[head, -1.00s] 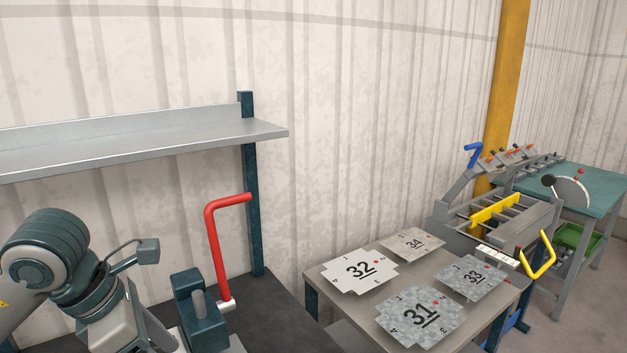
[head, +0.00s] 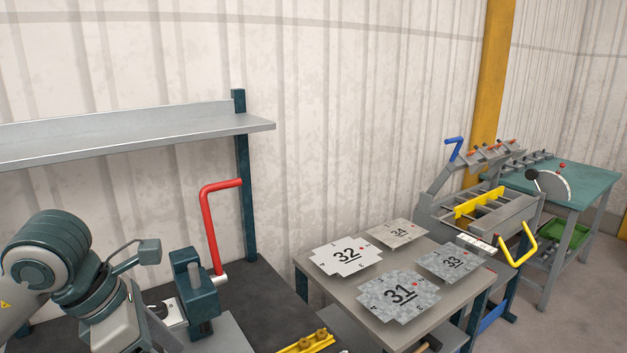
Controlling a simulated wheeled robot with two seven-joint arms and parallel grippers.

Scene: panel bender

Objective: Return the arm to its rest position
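My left arm (head: 60,265) comes in at the lower left, bent over the dark workbench. Its dark teal and grey links show, but its gripper fingers are out of the picture below. My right arm and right gripper are not in view. Both grippers' states are hidden.
The dark workbench (head: 262,308) carries a vise-like tool (head: 196,285) with a red handle (head: 209,230), under a grey shelf (head: 130,137). A grey table (head: 345,287) holds numbered plates, including plate 31 (head: 385,305). A panel bender (head: 490,212) and a teal table (head: 575,180) stand at right.

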